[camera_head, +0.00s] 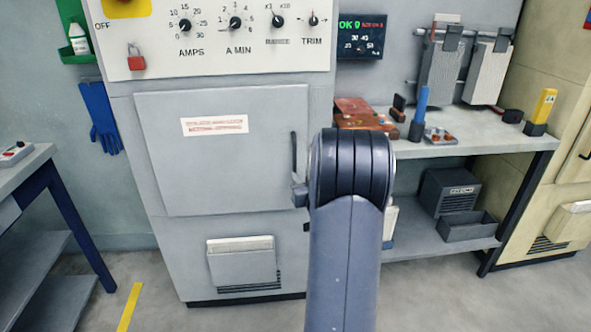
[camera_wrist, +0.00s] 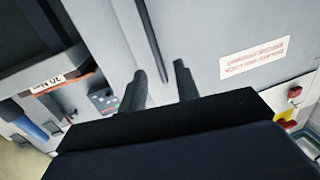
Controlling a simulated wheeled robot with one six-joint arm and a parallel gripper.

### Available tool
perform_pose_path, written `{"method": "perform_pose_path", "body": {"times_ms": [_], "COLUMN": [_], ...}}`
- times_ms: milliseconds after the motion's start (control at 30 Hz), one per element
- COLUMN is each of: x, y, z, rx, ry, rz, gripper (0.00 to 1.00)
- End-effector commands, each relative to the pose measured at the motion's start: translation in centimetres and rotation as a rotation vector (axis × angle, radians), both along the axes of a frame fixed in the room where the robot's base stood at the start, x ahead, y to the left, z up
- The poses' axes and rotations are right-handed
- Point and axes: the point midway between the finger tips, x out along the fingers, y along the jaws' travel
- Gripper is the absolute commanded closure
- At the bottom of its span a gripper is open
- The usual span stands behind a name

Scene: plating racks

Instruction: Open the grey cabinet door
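The grey cabinet door (camera_head: 218,165) is shut, flat in the cabinet front, with a red-and-white label on it. Its dark upright bar handle (camera_head: 294,152) is near the door's right edge. In the wrist view the door (camera_wrist: 215,80) fills the upper right, and the handle (camera_wrist: 151,38) runs down as a slanted dark bar. My gripper (camera_wrist: 160,68) is open, its two dark fingers apart. The handle's near end appears between the fingertips in that view; I cannot tell whether they surround it or touch it. In the head view my arm hides most of the gripper.
A shelf bench (camera_head: 460,140) with tools stands right of the cabinet. A blue-legged table (camera_head: 70,215) stands at left. Floor in front of the cabinet's left side is clear.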

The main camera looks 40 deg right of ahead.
Motion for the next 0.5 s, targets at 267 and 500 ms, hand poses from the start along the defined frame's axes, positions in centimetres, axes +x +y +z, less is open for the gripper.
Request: {"method": "perform_pose_path", "body": {"times_ms": [267, 500], "x": [1.0, 4.7], "y": [-1.3, -2.7], "z": [-0.9, -0.9], "rx": [-0.007, -0.007], "ry": [-0.038, -0.037], "rz": [0.009, 0.009], "gripper": [0.70, 0.70]}}
